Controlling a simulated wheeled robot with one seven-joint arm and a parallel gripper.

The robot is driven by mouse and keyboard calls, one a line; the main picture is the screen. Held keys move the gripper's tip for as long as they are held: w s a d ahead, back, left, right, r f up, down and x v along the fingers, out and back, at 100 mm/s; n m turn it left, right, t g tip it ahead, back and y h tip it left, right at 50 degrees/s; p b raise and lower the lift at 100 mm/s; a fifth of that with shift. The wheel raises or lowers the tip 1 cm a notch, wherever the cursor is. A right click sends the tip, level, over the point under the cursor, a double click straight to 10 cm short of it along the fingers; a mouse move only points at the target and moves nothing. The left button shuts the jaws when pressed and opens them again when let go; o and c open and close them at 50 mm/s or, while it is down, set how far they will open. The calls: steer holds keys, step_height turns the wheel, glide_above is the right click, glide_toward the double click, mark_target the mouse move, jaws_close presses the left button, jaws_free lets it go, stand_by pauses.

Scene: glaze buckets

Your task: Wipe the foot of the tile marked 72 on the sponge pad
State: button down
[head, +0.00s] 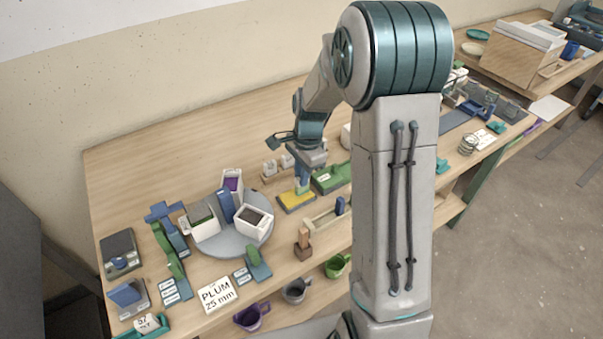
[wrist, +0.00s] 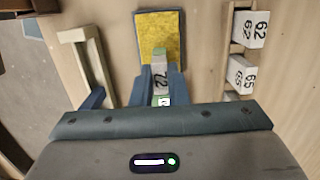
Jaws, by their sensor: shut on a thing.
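My gripper (wrist: 160,82) is shut on the tile marked 72 (wrist: 160,77), a pale block with dark digits, in the wrist view. The yellow sponge pad (wrist: 160,35) lies in a dark blue-grey tray just beyond the fingertips. In the head view, my gripper (head: 302,182) points down over the sponge pad (head: 295,201). The tile's lower end is close above or at the pad; I cannot tell whether it touches.
Tiles marked 62 (wrist: 250,28) and 65 (wrist: 241,74) stand in a wooden rack to the right in the wrist view. A pale wooden frame (wrist: 78,36) is to the left. In the head view, a grey turntable (head: 232,250) holds white buckets left of the pad.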

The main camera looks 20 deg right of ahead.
steer(key=shift+s+a+f, duration=0.1)
steer(key=shift+a+f, duration=0.05)
steer(key=shift+a, duration=0.05)
stand_by(0.7)
steer(key=shift+s+a, duration=0.2)
steer(key=shift+a, duration=0.55)
steer(key=shift+s+a, duration=0.3)
steer(key=shift+a, duration=0.5)
steer(key=shift+w+d, duration=0.35)
steer(key=shift+d, duration=0.55)
steer(key=shift+d, duration=0.1)
steer(key=shift+w+d, duration=0.2)
steer(key=shift+d, duration=0.45)
steer(key=shift+a, duration=0.1)
steer(key=shift+s+a, duration=0.3)
steer(key=shift+a, duration=0.45)
